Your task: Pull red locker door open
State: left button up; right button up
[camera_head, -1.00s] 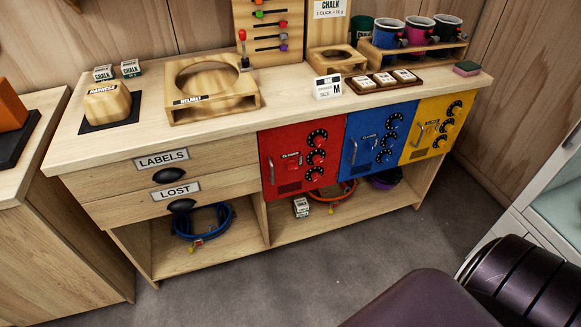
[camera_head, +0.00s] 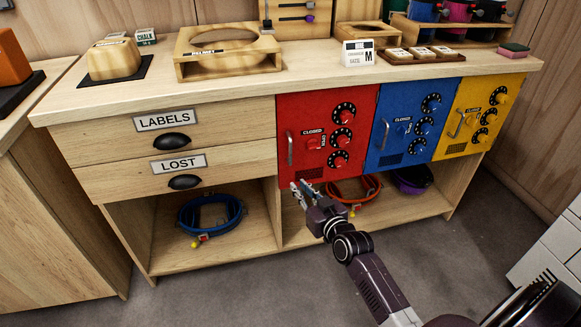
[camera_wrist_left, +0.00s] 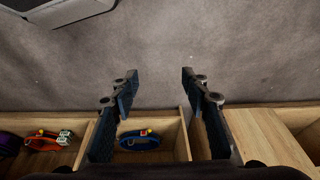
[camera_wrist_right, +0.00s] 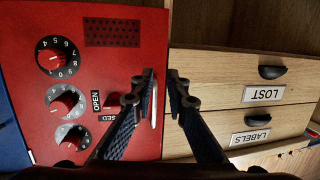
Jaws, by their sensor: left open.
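The red locker door (camera_head: 300,105) is closed flush in the counter front, with three black dials, a small red slider by a "CLOSED" label, and a vertical metal handle (camera_head: 290,149) on its left edge. My right gripper (camera_head: 303,187) is open and empty, just below and in front of the handle. In the right wrist view the red door (camera_wrist_right: 120,65) appears upside down; the handle (camera_wrist_right: 154,105) lies between the spread fingers (camera_wrist_right: 160,77), and contact cannot be told. My left gripper (camera_wrist_left: 160,74) is open and empty in the left wrist view, outside the head view.
A blue door (camera_head: 402,100) and a yellow door (camera_head: 470,100) stand right of the red one. Drawers (camera_head: 225,135) marked LABELS and LOST are on the left. The open shelf below holds a blue ring (camera_head: 210,214) and an orange ring (camera_head: 355,190). The floor in front is clear.

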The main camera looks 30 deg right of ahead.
jog(key=t+b, duration=0.2)
send_near(291, 153)
jog(key=w, duration=0.7)
jog(key=shift+w+d+b, duration=0.15)
jog(key=shift+w+b, duration=0.15)
jog(key=shift+w, duration=1.15)
jog(key=shift+w+b, duration=0.3)
pick_arm(q)
jog(key=w+r+t, duration=0.1)
jog(key=r, duration=0.1)
jog(key=w+d+r+t, duration=0.1)
jog(key=w, duration=0.1)
jog(key=shift+w+r, duration=0.2)
jog(key=shift+r, duration=0.15)
pick_arm(e)
grip_shut()
